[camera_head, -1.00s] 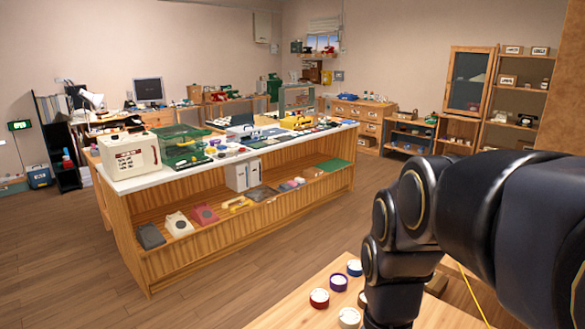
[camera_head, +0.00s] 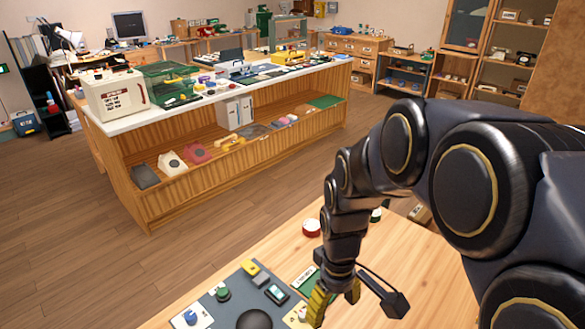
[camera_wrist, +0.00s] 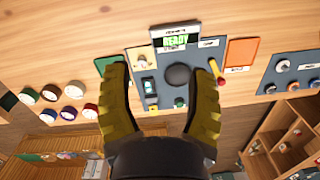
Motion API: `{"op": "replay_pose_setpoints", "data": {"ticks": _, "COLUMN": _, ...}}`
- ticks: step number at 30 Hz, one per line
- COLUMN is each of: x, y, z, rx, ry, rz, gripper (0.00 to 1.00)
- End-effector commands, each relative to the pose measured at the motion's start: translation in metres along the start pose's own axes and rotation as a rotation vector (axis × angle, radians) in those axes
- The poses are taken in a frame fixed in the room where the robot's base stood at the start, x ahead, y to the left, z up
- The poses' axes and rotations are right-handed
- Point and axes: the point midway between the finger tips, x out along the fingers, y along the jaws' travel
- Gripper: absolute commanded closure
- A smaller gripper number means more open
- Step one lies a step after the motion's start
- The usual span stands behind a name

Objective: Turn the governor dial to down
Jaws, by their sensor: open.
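A dark grey control panel (camera_head: 232,310) lies on the wooden table in the head view, cut off at the bottom. It carries a green knob (camera_head: 222,294), a blue knob on a white base (camera_head: 190,317) and a black dome (camera_head: 254,320). No label readable here tells which one is the governor dial. My gripper (camera_head: 335,299), with yellow fingers, is over the panel's right edge. In the wrist view my gripper (camera_wrist: 160,75) is open and empty, with the panel's black dome (camera_wrist: 178,75) and a small green knob (camera_wrist: 180,103) beyond the fingers.
The wrist view shows a lit display (camera_wrist: 176,36), a yellow lever with a red end (camera_wrist: 216,73), an orange plate (camera_wrist: 240,52) and another grey panel (camera_wrist: 291,72). Several coloured round caps (camera_wrist: 72,91) lie left.

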Motion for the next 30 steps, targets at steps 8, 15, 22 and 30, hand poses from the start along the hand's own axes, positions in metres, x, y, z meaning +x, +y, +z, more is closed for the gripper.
{"op": "replay_pose_setpoints", "data": {"ticks": 8, "x": 0.084, "y": 0.024, "z": -0.086, "rx": -0.297, "ry": 0.032, "rz": 0.021, "gripper": 0.44}}
{"op": "replay_pose_setpoints", "data": {"ticks": 15, "x": 0.133, "y": 0.032, "z": -0.120, "rx": -0.441, "ry": 0.052, "rz": 0.041, "gripper": 0.44}}
{"op": "replay_pose_setpoints", "data": {"ticks": 22, "x": 0.146, "y": 0.033, "z": -0.125, "rx": -0.464, "ry": 0.058, "rz": 0.046, "gripper": 0.44}}
{"op": "replay_pose_setpoints", "data": {"ticks": 30, "x": 0.184, "y": 0.034, "z": -0.126, "rx": -0.462, "ry": 0.053, "rz": 0.044, "gripper": 0.44}}
